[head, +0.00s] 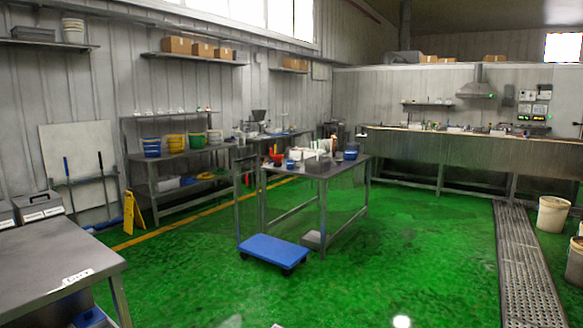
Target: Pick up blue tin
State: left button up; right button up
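Several blue items show, and I cannot tell which one is the blue tin. A small blue item (290,164) sits on the metal table in the middle of the room, near its left end. A dark blue round container (350,153) stands at the right end of the same table. A blue bucket (152,148) stands on the shelf rack by the left wall. All are well away from my viewpoint and small in the picture. Neither of my grippers is in view.
The middle table (325,172) carries clustered containers. A blue wheeled dolly (273,250) stands before it. A grey table (55,262) fills the near left. A yellow floor sign (133,212) stands left. A floor grating (524,265) and buckets (552,214) lie right. Green floor is clear in front.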

aim_at(290, 163)
jog(key=i+z, duration=0.2)
jog(key=i, duration=5.6)
